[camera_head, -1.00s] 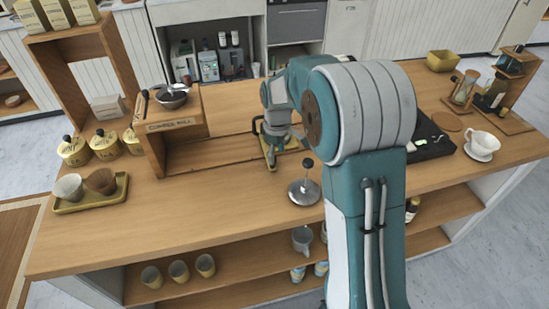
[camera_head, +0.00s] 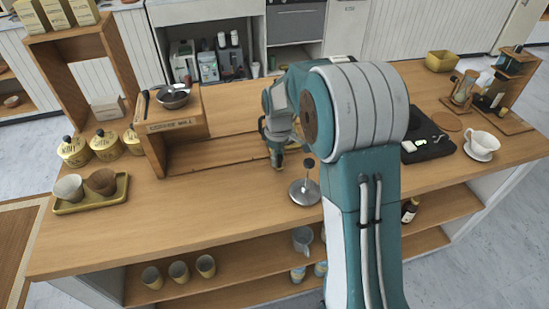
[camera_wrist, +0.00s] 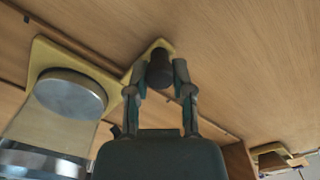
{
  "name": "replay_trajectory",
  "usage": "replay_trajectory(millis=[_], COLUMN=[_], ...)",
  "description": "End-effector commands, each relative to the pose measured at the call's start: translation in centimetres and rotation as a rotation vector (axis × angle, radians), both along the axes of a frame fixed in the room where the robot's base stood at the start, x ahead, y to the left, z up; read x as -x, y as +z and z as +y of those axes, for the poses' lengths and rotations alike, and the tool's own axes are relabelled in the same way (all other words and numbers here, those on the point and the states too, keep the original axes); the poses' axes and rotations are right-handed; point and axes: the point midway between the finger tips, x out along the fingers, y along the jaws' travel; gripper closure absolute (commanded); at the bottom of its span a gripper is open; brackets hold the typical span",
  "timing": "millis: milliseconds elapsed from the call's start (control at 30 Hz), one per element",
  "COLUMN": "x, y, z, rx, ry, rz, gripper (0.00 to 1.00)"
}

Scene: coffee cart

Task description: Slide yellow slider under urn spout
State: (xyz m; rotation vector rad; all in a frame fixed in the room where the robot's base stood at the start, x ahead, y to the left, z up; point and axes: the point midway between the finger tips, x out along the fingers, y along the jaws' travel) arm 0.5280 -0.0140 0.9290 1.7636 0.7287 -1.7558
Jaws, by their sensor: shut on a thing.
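The yellow slider (camera_wrist: 48,55) lies flat on the wooden counter in the wrist view. It has a wide plate at the left and a narrow end with a dark upright knob (camera_wrist: 160,68). My gripper (camera_wrist: 160,72) is shut on this knob, one finger on each side. A vessel with a round silver top (camera_wrist: 70,93) covers part of the wide plate; I cannot tell whether it is the urn. In the head view my gripper (camera_head: 277,160) is low over the middle of the counter, and my arm hides the slider and any spout.
A wooden stand (camera_head: 178,130) with a metal bowl is left of my gripper. The front left counter is clear.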

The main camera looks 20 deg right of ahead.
Motion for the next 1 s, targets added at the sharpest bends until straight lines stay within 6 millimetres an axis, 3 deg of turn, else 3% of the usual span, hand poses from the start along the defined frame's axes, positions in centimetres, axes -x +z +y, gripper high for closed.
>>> replay_trajectory(millis=[100, 300, 700, 733, 800, 1000], x=[0.3, 0.4, 0.3, 0.3, 0.3, 0.2], y=[-0.3, -0.4, -0.3, -0.3, -0.3, -0.2], z=[-3.1, -7.1, -8.2, -8.2, -8.2, -7.9], rx=[0.000, -0.003, 0.001, 0.001, -0.001, 0.000], ry=[-0.007, -0.005, -0.001, -0.001, -0.001, 0.000], rz=[0.013, 0.014, 0.012, 0.012, 0.011, 0.007], gripper=[1.00, 1.00, 1.00, 0.56, 0.35, 0.35])
